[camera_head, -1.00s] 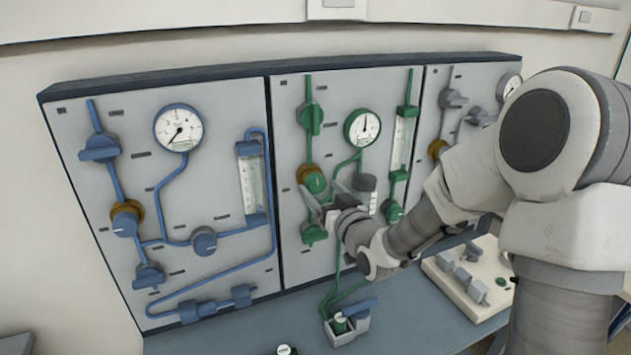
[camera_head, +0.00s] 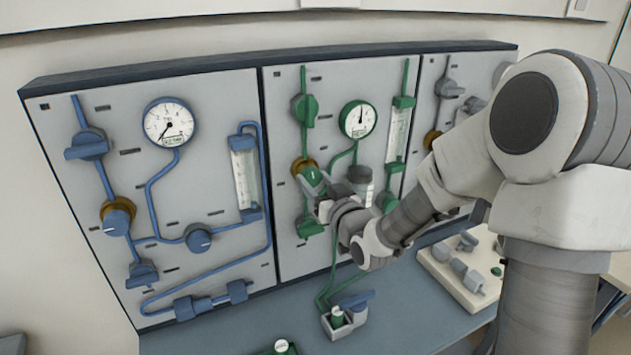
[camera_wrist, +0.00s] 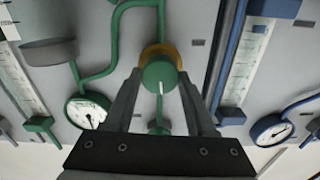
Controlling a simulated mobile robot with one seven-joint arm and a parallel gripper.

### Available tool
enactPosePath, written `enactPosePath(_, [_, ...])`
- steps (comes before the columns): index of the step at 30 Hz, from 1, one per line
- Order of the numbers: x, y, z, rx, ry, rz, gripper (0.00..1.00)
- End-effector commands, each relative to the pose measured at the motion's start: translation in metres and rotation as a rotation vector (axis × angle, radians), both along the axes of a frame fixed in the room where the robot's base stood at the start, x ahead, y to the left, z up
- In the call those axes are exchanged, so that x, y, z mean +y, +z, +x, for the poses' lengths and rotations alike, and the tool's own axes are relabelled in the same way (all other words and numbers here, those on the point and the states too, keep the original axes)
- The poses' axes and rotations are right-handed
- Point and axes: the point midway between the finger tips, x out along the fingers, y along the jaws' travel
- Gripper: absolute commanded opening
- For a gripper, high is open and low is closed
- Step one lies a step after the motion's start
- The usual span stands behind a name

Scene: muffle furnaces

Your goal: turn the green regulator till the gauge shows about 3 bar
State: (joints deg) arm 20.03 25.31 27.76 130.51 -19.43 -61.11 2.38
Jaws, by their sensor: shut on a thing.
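The green regulator (camera_head: 312,176) is a round green knob with a white mark and a brass collar, on the middle panel. In the wrist view the regulator (camera_wrist: 159,74) sits between my fingertips, its white mark pointing down the picture. My gripper (camera_head: 314,186) is shut on it, one finger on each side, as the wrist view of my gripper (camera_wrist: 160,84) shows. The round white gauge (camera_head: 358,119) with a green rim is above and right of the regulator; its needle points about straight up. The gauge (camera_wrist: 87,111) also shows in the wrist view; its figures are too small to read.
A dark grey cylinder (camera_head: 360,174) stands close right of my gripper. A green valve handle (camera_head: 309,227) is just below it. The blue panel (camera_head: 90,262) with its own gauge (camera_head: 168,123) is to the left. A green-topped fitting (camera_head: 337,317) sits on the bench below.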

Motion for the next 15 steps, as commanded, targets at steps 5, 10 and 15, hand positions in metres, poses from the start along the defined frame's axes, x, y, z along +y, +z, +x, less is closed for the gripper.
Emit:
enactPosePath(5, [0.0000, 0.0002, 0.0001, 0.000, 0.000, 0.000, 0.04])
enactPosePath(10, [0.0002, -0.0013, 0.0001, -0.004, 0.000, -0.006, 0.01])
enactPosePath(15, [0.0009, -0.0024, 0.0001, -0.016, 0.002, -0.031, 0.01])
